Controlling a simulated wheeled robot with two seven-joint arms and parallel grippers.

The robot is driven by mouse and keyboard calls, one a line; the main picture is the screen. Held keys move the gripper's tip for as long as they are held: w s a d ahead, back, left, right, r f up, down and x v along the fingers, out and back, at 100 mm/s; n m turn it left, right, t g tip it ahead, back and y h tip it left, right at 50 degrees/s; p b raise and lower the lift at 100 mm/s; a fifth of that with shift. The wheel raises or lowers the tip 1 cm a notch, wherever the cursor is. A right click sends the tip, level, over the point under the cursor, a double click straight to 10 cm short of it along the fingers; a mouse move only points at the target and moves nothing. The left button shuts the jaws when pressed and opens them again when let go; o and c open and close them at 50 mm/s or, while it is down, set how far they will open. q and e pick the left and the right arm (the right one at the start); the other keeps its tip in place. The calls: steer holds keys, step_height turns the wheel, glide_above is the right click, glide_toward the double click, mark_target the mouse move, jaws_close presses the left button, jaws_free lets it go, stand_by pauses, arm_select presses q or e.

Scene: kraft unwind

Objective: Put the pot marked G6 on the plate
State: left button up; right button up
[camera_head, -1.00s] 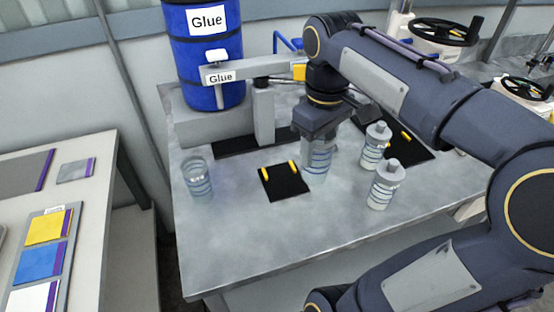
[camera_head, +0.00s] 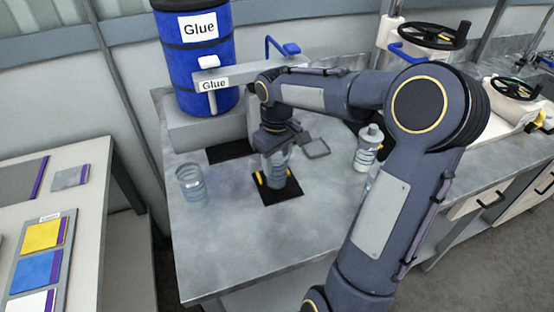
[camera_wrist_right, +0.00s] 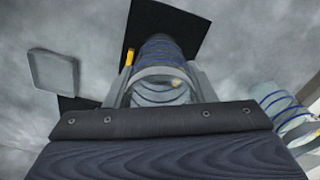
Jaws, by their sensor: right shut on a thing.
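My right gripper (camera_head: 276,158) is shut on a clear, blue-ringed pot (camera_head: 277,175), held upright. The pot is also between the fingers in the right wrist view (camera_wrist_right: 162,62). No G6 mark is legible on it. The black square plate (camera_head: 287,193) with yellow marks lies on the grey table. The pot's lower end is over the plate in the head view; I cannot tell whether it touches. The plate also shows behind the pot in the wrist view (camera_wrist_right: 185,25). My left gripper is not in view.
A similar open pot (camera_head: 192,186) stands on the left of the table (camera_head: 225,245). A capped bottle (camera_head: 367,150) stands to the right, partly beside my arm. A blue glue drum (camera_head: 198,65) and glue arm (camera_head: 225,78) are behind. The front left tabletop is clear.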

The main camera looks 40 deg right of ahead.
steer(key=shift+f, duration=0.2)
steer(key=o, duration=1.3)
step_height(320, 180, up, 12)
steer(key=s+a+f+m+t+y, duration=0.1)
steer(key=s+a+f+t, duration=0.1)
steer(key=s, duration=0.4)
steer(key=s+a+f+m+t+y, duration=0.1)
steer(key=s+a+f, duration=0.3)
steer(key=s+a, duration=0.2)
steer(key=s+a+f+t+y, duration=0.1)
steer(key=s+a+f+t, duration=0.1)
steer(key=s+a, duration=0.4)
steer(key=shift+a+f+m+t+y+p, duration=0.15)
steer(key=shift+f+m+t+y+p, duration=0.15)
steer(key=shift+f+m+y+p, duration=0.1)
